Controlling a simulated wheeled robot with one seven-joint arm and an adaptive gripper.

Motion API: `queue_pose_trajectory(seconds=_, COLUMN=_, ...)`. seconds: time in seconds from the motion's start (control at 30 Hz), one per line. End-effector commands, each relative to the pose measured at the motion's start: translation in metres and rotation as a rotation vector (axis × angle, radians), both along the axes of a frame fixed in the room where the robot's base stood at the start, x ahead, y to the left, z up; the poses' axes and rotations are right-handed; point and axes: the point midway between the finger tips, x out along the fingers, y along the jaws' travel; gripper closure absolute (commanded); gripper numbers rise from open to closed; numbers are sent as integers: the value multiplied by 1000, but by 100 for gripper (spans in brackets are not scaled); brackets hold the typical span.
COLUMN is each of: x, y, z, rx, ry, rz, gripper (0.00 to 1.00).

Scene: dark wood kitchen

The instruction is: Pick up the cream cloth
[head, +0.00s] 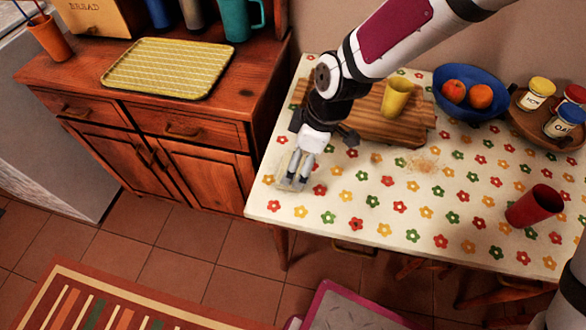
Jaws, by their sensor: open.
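The cream cloth (284,181) appears as a small pale patch flat near the left edge of the flowered table (345,228). It blends with the table's pale ground, and my fingers cover part of it. My gripper (296,171) points down over the cloth with its two fingers a little apart, so it is open. I cannot tell whether the fingertips touch the cloth.
A wooden board (370,123) with a yellow cup (396,97) lies just behind my gripper. The table's front middle is clear.

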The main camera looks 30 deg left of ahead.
Motion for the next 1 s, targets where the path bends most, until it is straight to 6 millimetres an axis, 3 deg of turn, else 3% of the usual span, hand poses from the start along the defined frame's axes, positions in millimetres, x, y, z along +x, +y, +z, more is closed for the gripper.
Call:
queue_pose_trajectory(seconds=0.2, x=-5, y=7, z=-30, rx=-1, ry=2, rz=1, gripper=0)
queue_pose_trajectory(seconds=0.53, x=-4, y=9, z=-36, rx=0, ry=0, rz=-1, gripper=0)
queue_pose_trajectory(seconds=0.7, x=-4, y=9, z=-36, rx=0, ry=0, rz=-1, gripper=39)
queue_pose_trajectory(seconds=1.0, x=-4, y=9, z=-36, rx=0, ry=0, rz=-1, gripper=40)
